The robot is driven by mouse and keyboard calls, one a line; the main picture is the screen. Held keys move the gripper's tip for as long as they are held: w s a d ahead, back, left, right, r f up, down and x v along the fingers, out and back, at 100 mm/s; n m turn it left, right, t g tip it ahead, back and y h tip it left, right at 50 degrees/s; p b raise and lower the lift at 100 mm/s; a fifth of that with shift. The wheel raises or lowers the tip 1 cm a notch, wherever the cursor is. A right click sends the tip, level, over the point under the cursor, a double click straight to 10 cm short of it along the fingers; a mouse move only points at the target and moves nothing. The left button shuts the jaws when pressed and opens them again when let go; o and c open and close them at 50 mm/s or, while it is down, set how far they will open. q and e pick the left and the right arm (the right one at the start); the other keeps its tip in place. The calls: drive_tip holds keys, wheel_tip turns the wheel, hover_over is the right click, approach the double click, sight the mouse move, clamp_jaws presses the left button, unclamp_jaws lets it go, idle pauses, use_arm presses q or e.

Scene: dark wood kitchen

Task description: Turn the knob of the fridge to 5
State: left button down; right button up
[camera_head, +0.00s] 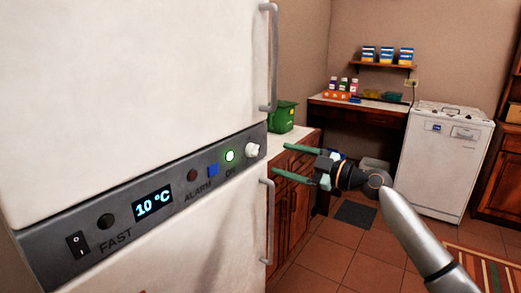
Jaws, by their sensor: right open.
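The white fridge (130,95) fills the left of the head view. Its dark grey control panel (65,240) runs between the upper and lower doors. A small white knob (252,150) sits at the panel's right end. The knob's number marks are too small to read. The display (153,204) reads 10 °C. My right gripper (279,160) is open and empty, its two green fingers pointing left toward the knob. The fingertips appear just right of the knob in the picture; I cannot tell the gap in depth. My left gripper is not in view.
Vertical door handles stick out at the fridge's right edge, one above (269,60) and one below (268,220) the panel. A green bin (282,117) stands on the counter behind. A white dishwasher (445,165) stands at the back right. The tiled floor is mostly clear.

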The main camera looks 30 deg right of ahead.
sight(257, 152)
drive_tip(key=p+x, duration=0.2)
drive_tip(key=x, duration=0.5)
drive_tip(key=shift+w+a, duration=0.1)
drive_tip(key=shift+w, duration=0.1)
drive_tip(key=shift+w+a, duration=0.15)
drive_tip(key=shift+w, duration=0.2)
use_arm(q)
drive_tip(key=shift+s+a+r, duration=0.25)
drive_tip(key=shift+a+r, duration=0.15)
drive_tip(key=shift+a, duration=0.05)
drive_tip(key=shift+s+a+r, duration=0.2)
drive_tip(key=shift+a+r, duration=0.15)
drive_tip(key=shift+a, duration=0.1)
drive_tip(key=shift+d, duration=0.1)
use_arm(e)
clamp_jaws()
